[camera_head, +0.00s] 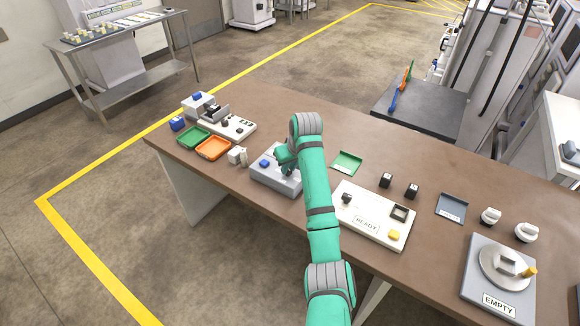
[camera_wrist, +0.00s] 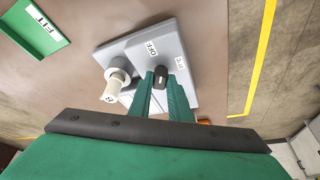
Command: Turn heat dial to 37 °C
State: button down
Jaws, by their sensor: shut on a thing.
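The grey heater box (camera_head: 268,182) stands on the brown table, left of my arm. In the wrist view the box (camera_wrist: 176,40) carries an "OFF" label (camera_wrist: 152,48) and a second small label (camera_wrist: 181,63) that is hard to read. The black heat dial (camera_wrist: 160,72) sits on its face near these labels. My gripper (camera_wrist: 161,84) is shut on the dial, with a green finger on each side. A pale mark shows on the dial, but I cannot tell its exact setting. In the head view my gripper (camera_head: 288,166) is over the box and my arm hides the dial.
A white cylindrical part (camera_wrist: 116,82) stands beside the dial. A blue piece (camera_head: 264,163) is on the box's left. An orange tray (camera_head: 213,148) lies left.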

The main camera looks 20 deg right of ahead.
jog(key=shift+m+h, duration=0.3)
jog(key=shift+m, duration=0.7)
jog(key=m+h, duration=0.1)
jog(key=m, duration=0.3)
jog(key=shift+a+m+h, duration=0.3)
jog(key=shift+a+h, duration=0.1)
jog(key=m, duration=0.2)
jog(key=m+g+h, duration=0.1)
jog(key=m, duration=0.2)
jog(key=shift+w+a+g+h, duration=0.1)
jog(key=shift+g+h, duration=0.2)
jog(key=shift+m, duration=0.3)
jog(key=c, duration=1.6)
grip_release()
jog(key=shift+c, duration=0.2)
